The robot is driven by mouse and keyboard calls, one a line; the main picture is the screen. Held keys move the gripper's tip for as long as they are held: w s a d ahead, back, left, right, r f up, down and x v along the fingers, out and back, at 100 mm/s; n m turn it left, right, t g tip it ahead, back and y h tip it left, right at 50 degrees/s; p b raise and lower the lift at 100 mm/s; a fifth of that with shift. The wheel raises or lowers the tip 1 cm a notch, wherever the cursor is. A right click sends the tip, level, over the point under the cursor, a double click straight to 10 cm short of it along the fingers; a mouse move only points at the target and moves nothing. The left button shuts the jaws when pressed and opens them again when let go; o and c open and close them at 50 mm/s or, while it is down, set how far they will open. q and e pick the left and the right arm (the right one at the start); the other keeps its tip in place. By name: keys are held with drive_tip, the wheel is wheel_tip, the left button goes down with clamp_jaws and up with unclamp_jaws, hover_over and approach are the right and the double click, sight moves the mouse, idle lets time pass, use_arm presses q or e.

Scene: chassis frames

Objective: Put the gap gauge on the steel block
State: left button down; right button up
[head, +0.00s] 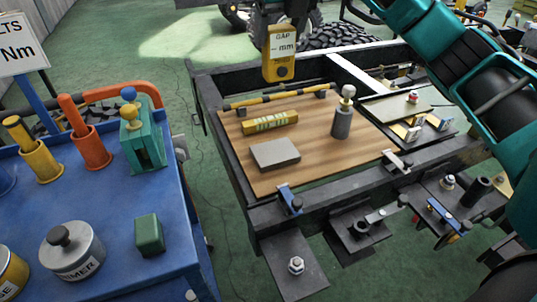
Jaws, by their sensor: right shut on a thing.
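The steel block is a flat grey block (275,154) lying on the wooden board at its near left. A dark grey cylinder with a pale ball knob (342,120) stands upright on the board, right of the block. Nothing lies on the block. My left gripper is out of view.
The wooden board (310,155) also bears a yellow lettered bar (270,122). A yellow-black rod (280,96) runs along its back. A tray (415,100) with small parts lies right. A blue cart (100,215) with tools and a tin (72,252) stands left.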

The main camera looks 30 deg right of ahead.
drive_tip(key=shift+a, duration=0.15)
wheel_tip(320, 180, down, 20)
drive_tip(key=b, duration=0.3)
drive_tip(key=shift+f+b, duration=0.1)
drive_tip(key=shift+b, duration=0.25)
drive_tip(key=o, duration=1.2)
drive_tip(key=shift+o, duration=0.2)
